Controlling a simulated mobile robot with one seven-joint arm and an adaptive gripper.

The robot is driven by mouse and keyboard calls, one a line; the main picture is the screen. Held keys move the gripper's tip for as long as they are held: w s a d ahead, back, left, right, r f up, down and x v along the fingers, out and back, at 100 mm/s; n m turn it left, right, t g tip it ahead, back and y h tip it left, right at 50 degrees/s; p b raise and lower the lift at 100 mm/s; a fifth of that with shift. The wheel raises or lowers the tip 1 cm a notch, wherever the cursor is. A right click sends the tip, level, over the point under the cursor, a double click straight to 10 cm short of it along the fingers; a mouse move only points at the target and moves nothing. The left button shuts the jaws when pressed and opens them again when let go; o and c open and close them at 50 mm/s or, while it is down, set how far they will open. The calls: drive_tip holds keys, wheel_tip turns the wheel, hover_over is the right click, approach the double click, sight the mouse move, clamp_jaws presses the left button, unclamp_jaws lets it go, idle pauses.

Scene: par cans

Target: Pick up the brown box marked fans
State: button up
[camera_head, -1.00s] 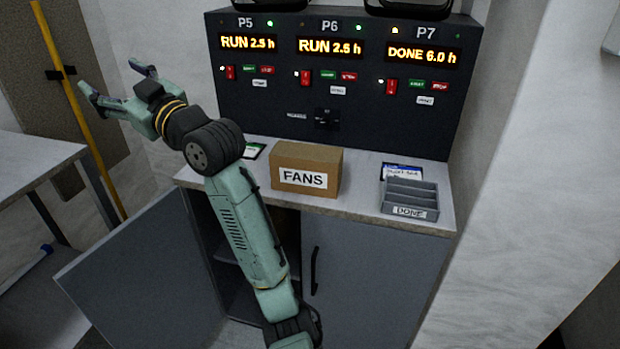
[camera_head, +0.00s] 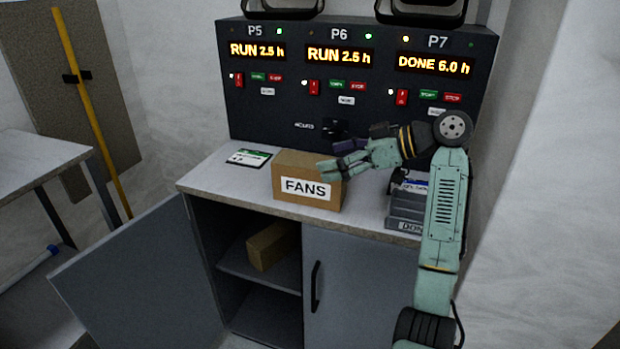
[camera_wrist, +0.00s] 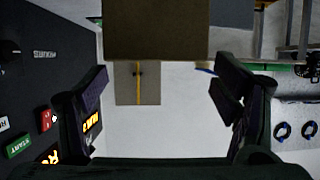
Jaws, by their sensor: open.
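The brown box marked FANS (camera_head: 306,188) stands upright on the counter (camera_head: 212,178), its label facing the head camera. My gripper (camera_head: 336,158) reaches in from the right, its jaws open at the box's right end, with one finger in front of the box's upper right corner. In the wrist view the plain brown face of the box (camera_wrist: 155,30) is at the top middle, between the spread fingers of my gripper (camera_wrist: 160,82) in the picture. Whether a finger touches it I cannot tell.
A dark control panel (camera_head: 270,112) stands behind the box. A grey DONE tray (camera_head: 402,210) is to the right, partly behind my arm. A green-white card (camera_head: 248,158) lies left of the box. Below, the cabinet is open, with another brown box (camera_head: 272,246) on its shelf.

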sight(312, 161)
drive_tip(key=p+x, duration=0.1)
drive_tip(key=x, duration=0.5)
drive_tip(key=shift+w+r+p, duration=0.1)
drive_tip(key=shift+w+p, duration=0.05)
drive_tip(key=shift+p, duration=0.15)
drive_tip(key=shift+c, duration=0.2)
drive_tip(key=c, duration=1.5)
